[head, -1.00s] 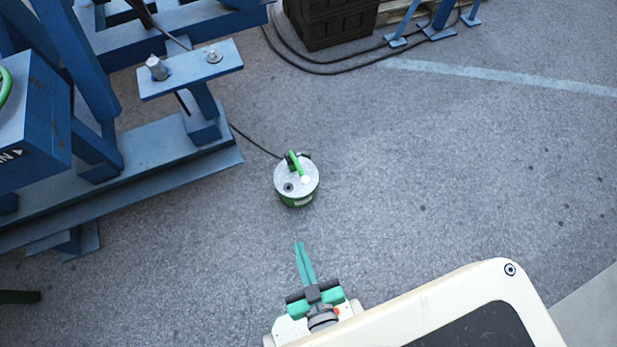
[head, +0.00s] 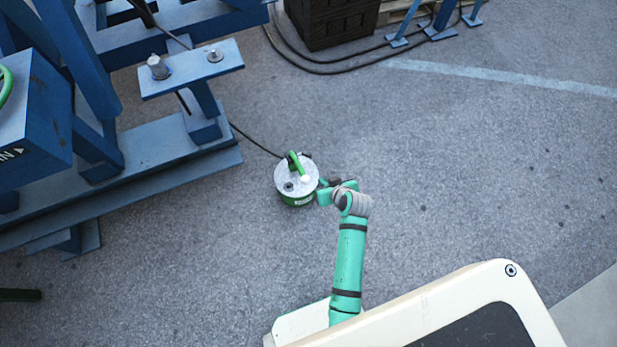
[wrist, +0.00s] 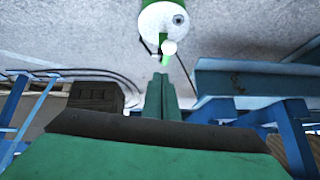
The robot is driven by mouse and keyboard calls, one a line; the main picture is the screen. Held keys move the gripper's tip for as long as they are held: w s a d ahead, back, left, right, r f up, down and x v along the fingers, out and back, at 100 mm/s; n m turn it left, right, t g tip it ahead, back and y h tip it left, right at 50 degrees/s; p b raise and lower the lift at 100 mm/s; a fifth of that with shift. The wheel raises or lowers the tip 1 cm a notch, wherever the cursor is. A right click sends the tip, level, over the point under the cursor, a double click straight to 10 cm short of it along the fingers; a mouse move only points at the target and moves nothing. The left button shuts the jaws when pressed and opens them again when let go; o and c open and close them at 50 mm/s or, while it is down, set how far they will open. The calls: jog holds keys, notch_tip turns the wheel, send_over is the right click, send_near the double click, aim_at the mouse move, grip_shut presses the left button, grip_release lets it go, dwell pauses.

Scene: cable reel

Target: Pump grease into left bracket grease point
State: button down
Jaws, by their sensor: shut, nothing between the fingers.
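The grease pump (head: 290,170) is a small green bucket with a pale lid, standing upright on the ground. A green lever handle with a white knob (head: 304,179) rises from its lid. The knob also shows in the wrist view (wrist: 169,47). My gripper (wrist: 161,84) is shut and empty, its fingers pointing toward the knob with a gap visible. In the head view my gripper is just right of the bucket; its fingertips are hard to make out. A blue bracket plate (head: 187,73) on the frame bears two metal fittings; I cannot tell which is the grease point.
A dark hose (head: 255,142) runs from the pump to the blue steel frame (head: 130,160) on the left. Dark stacked crates (head: 330,22) and black cables lie at the back. The asphalt on the right is clear.

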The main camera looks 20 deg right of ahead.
jog(key=shift+w+a+r+y, duration=0.15)
jog(key=shift+w+y, duration=0.15)
jog(key=shift+w, duration=0.3)
jog(key=shift+w+a+r+y, duration=0.15)
jog(key=shift+w+y, duration=0.15)
jog(key=shift+w, duration=0.3)
jog(key=shift+w, duration=0.15)
send_over(305, 176)
jog(key=s+d, duration=0.2)
jog(key=s, duration=0.1)
notch_tip(305, 176, down, 8)
jog(key=r, duration=0.1)
jog(key=f, duration=0.2)
jog(key=a+f, duration=0.1)
jog(key=shift+w+f, duration=0.2)
jog(key=shift+f, duration=0.15)
jog(key=shift+a+f, duration=0.15)
jog(key=shift+f, duration=0.35)
jog(key=shift+f, duration=0.1)
